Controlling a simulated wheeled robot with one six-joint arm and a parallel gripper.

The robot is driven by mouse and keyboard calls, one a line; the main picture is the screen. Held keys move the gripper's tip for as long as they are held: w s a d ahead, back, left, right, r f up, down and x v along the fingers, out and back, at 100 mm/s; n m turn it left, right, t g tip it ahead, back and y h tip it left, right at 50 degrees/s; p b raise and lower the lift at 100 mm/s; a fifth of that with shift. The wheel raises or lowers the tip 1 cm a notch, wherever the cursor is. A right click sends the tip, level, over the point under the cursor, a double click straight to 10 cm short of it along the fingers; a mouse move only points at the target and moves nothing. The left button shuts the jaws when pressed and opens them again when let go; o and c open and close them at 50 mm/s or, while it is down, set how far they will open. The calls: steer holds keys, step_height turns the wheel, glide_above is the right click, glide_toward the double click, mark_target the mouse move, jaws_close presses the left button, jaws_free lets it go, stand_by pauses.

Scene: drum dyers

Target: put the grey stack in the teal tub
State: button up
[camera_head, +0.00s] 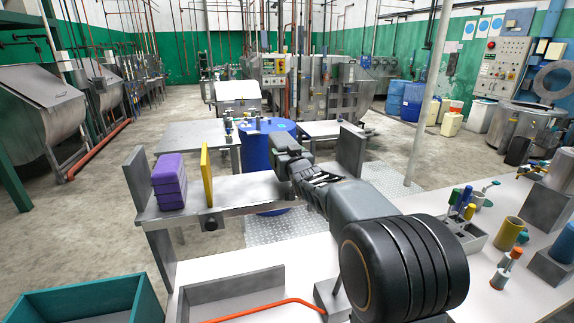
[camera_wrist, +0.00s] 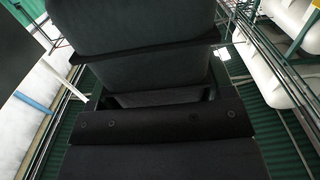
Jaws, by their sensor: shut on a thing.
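The grey stack (camera_head: 287,144) shows as dark layered blocks at the far end of my arm, above the right part of the grey bench. My gripper (camera_head: 305,172) is shut on it. In the wrist view the stack (camera_wrist: 145,70) fills the upper middle, very dark, beyond a dark bar of my gripper (camera_wrist: 155,122). The fingertips are not clear in either view. The teal tub (camera_head: 148,298) stands at the lower left of the head view, well apart from the stack. Its near part is cut off by the frame, and its visible inside looks empty.
A purple stack (camera_head: 168,182) stands on the grey bench (camera_head: 240,186), left of an upright yellow panel (camera_head: 207,174). A grey tray (camera_head: 232,293) and an orange rod (camera_head: 265,308) lie right of the tub. A blue drum (camera_head: 267,150) is behind the bench. Caddies and cups crowd the right.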

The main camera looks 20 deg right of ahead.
steer(key=shift+w+f, duration=0.3)
steer(key=shift+f, duration=0.1)
step_height(320, 180, down, 2)
steer(key=shift+f+p, duration=0.1)
steer(key=shift+p, duration=0.5)
steer(key=shift+f, duration=0.35)
steer(key=shift+f, duration=0.15)
steer(key=o, duration=1.1)
